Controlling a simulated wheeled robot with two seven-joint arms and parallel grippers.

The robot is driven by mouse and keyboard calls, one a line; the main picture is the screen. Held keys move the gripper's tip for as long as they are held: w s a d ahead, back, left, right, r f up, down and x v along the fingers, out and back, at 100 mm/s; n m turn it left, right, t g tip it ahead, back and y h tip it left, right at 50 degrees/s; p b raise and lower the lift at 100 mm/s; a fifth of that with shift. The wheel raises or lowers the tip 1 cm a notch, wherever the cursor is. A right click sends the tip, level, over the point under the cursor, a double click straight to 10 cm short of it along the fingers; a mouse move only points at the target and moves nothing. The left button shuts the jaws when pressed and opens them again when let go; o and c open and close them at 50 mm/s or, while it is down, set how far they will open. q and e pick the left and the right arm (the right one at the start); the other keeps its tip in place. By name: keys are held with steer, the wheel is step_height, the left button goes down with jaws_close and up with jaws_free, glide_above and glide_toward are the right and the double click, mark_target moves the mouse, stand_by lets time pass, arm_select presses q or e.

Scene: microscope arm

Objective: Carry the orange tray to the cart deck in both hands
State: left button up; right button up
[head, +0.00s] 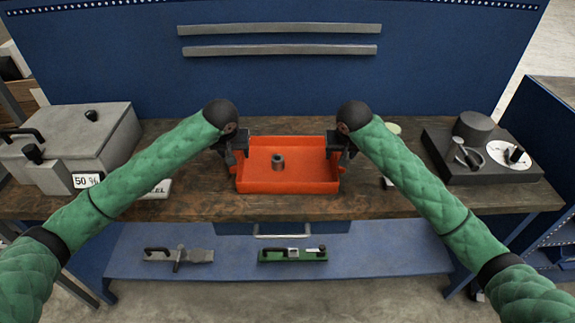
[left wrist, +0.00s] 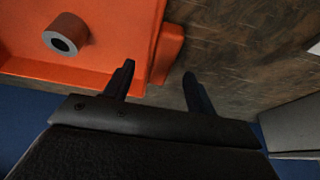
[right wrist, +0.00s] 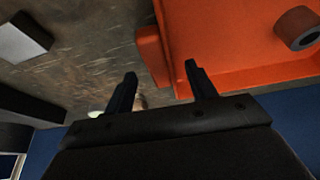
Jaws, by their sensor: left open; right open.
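The orange tray (head: 288,184) sits on the wooden bench top, with a grey hollow cylinder (head: 278,161) standing in it. My left gripper (head: 231,157) is open at the tray's left wall. In the left wrist view its fingers (left wrist: 158,70) lie either side of the tray's orange side tab (left wrist: 170,48). My right gripper (head: 342,154) is open at the right wall. In the right wrist view its fingers (right wrist: 160,70) lie either side of the other tab (right wrist: 151,56). I cannot tell whether any finger touches. I cannot identify the cart deck for certain.
A grey case (head: 75,140) marked 50 % stands on the bench at left. A dark block with a grey cylinder and white dial (head: 470,155) stands at right. A blue shelf (head: 370,250) below holds tools.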

mark_target(339, 157)
arm_select(q)
steer(key=shift+x, duration=2.05)
arm_select(e)
steer(key=shift+x, duration=2.05)
arm_select(q)
jaws_close()
arm_select(e)
jaws_close()
